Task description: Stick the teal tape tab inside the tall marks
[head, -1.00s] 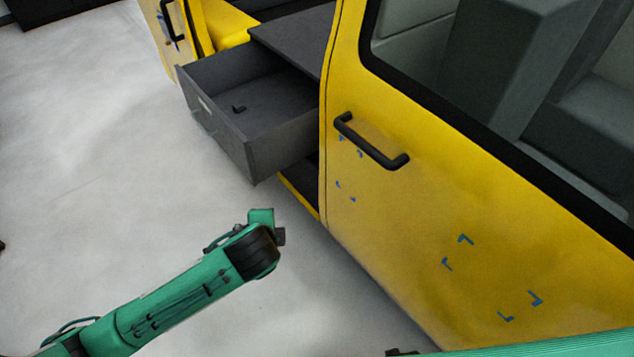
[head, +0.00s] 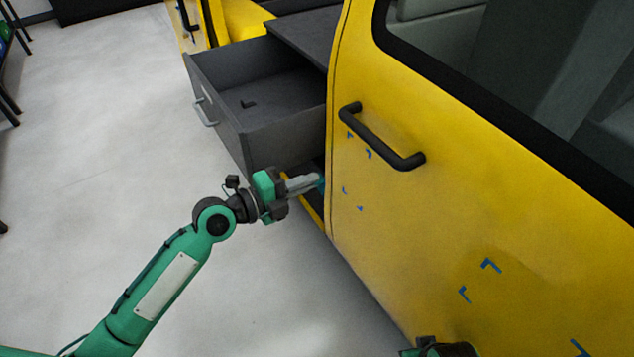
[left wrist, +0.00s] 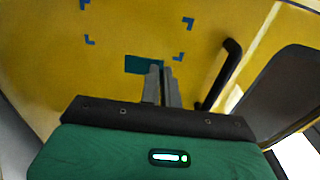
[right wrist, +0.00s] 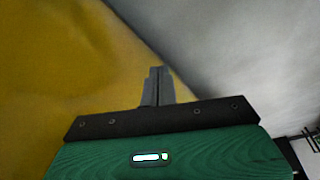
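The teal tape tab (left wrist: 140,64) is a small flat rectangle at the tips of my left gripper (left wrist: 160,72), whose fingers are shut on it. In the left wrist view it lies in front of the yellow door, near the lower edge of a group of blue corner marks (left wrist: 187,22); contact with the door cannot be told. In the head view the left gripper (head: 318,181) is beside the door edge, left of the upper, taller group of blue marks (head: 369,153). My right gripper (right wrist: 156,84) is shut with nothing visible in it, near the yellow panel.
A black handle (head: 385,138) sticks out of the yellow door (head: 420,240) just above the upper marks. Another group of blue marks (head: 490,265) is lower right. An open grey drawer (head: 230,118) juts out behind my left gripper. The pale floor (head: 110,150) at left is clear.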

